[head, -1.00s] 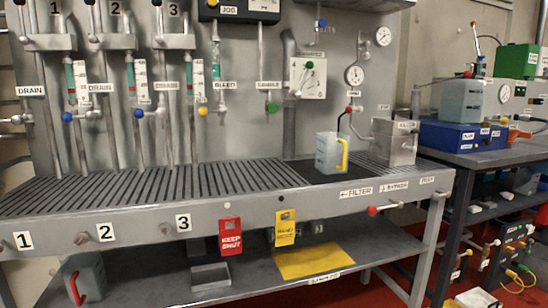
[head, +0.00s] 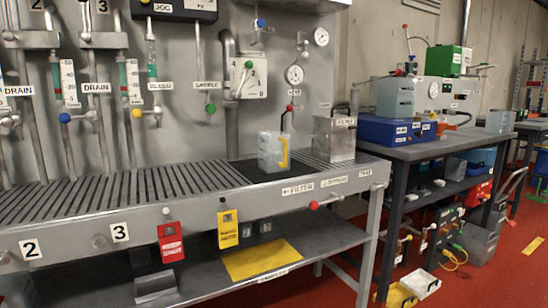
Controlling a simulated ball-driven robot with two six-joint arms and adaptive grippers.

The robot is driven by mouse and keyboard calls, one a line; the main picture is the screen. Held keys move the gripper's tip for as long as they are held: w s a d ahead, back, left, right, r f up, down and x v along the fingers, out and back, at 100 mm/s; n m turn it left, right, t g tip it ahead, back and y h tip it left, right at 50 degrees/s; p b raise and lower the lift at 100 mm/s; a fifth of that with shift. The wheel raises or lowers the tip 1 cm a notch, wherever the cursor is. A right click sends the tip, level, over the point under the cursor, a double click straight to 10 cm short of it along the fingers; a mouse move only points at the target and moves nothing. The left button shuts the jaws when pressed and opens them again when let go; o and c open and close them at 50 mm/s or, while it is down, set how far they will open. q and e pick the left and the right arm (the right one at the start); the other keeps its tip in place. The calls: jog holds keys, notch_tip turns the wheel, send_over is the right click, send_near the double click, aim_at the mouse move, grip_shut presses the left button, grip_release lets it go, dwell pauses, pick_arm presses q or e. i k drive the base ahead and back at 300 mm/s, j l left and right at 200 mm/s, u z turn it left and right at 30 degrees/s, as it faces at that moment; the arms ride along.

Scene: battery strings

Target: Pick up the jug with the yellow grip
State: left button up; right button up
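The jug with the yellow grip (head: 270,152) is a translucent whitish container standing upright on a dark mat at the right end of the slatted grey bench (head: 130,190). Its yellow grip (head: 283,153) is on its right side. Neither of my grippers shows in the head view.
A metal box (head: 333,138) stands right of the jug, with pipes and gauges behind. Red (head: 171,243) and yellow (head: 227,229) tags hang on the bench front. A yellow sheet (head: 262,260) lies on the lower shelf. A second table (head: 440,146) holds a blue unit (head: 390,130). Red floor shows at right.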

aim_at(274, 146)
jog(key=i+l+u, duration=0.15)
jog(key=i+l, duration=0.45)
jog(key=i+l+u, duration=0.1)
jog(key=i+l, duration=0.45)
jog(key=l, duration=0.25)
